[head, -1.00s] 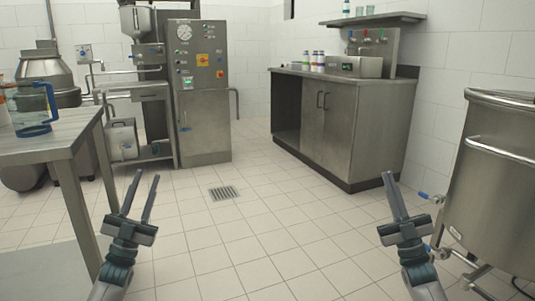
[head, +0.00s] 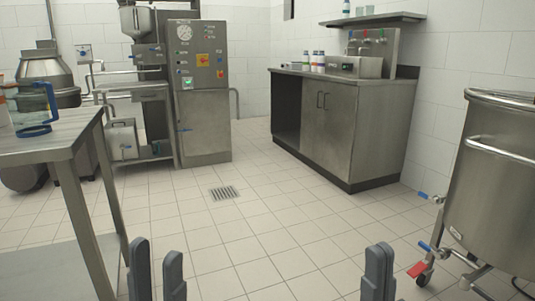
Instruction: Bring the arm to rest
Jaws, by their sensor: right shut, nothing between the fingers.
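My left gripper (head: 157,272) is at the bottom of the head view, left of centre. Its two fingers point up and stand apart, with nothing between them. My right gripper (head: 378,270) is at the bottom, right of centre. Its fingers are together and hold nothing. Both grippers are over the tiled floor (head: 260,235) and touch nothing that I can see. The rest of both arms is below the picture's edge.
A steel table (head: 62,155) with a blue-handled jug (head: 33,107) stands close on the left. A steel vat (head: 502,195) with blue-handled valves and a red-pedalled castor (head: 417,269) stands on the right. A cabinet (head: 330,125) and a control machine (head: 203,120) stand behind. The middle floor is clear.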

